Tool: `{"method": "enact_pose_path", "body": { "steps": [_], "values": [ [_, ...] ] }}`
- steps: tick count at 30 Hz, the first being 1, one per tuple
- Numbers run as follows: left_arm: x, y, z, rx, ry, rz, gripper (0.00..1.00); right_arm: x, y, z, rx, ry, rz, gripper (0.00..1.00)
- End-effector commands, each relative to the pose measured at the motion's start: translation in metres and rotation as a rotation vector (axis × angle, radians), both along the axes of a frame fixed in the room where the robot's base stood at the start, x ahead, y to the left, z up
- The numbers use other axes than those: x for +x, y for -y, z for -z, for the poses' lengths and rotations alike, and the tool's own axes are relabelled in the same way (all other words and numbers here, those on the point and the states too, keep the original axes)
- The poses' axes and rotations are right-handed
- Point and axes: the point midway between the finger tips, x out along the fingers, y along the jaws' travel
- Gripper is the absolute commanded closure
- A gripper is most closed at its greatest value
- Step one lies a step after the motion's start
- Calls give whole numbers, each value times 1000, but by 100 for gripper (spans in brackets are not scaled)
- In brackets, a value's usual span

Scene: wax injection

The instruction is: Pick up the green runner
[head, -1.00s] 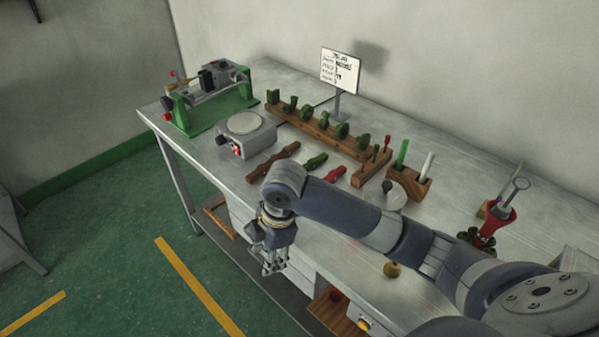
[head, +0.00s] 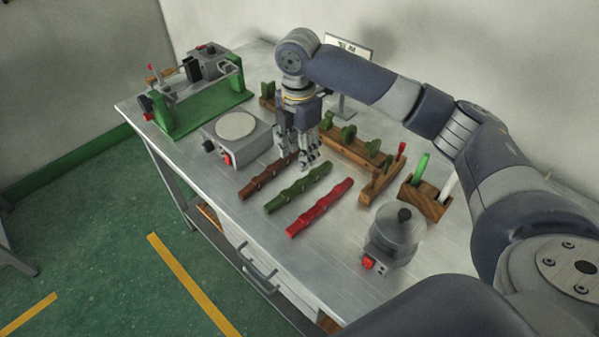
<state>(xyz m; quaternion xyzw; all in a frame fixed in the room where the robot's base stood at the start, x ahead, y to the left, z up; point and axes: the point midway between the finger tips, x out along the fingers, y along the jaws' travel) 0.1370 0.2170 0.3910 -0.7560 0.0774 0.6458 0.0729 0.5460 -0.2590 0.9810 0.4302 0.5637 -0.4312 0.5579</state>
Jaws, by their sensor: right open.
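The green runner (head: 298,188) is a short notched bar lying flat on the metal bench. It lies between a brown runner (head: 268,176) on its left and a red runner (head: 320,207) on its right. My right gripper (head: 308,168) hangs pointing down at the far end of the green runner, open and empty. Its fingers overlap that end in the picture. I cannot tell how high above it they are. My left gripper is not in view.
A wooden rack (head: 350,149) with green pieces stands behind the runners. A grey hot plate (head: 237,137) is left, a lidded pot (head: 395,236) right, and a wooden holder (head: 425,199) behind the pot. A green machine (head: 205,107) stands far left. The bench front is clear.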

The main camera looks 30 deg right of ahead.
Motion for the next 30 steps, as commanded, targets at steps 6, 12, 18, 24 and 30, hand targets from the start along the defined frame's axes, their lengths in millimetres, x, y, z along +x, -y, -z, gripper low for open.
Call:
{"method": "enact_pose_path", "body": {
  "steps": [6, 12, 18, 24, 30],
  "values": [
    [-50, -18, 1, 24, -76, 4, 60, -1, 0, 34, -1, -3, 1, 58],
    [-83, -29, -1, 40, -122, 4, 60, -1, 2, 48, -1, -2, 2, 58],
    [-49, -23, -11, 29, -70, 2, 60, 0, 6, 78, -2, -3, 1, 58],
    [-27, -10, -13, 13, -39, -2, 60, 0, 6, 94, -1, 0, 0, 58],
    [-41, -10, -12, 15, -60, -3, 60, 0, 6, 95, -1, 0, 0, 58]
  ]
}}
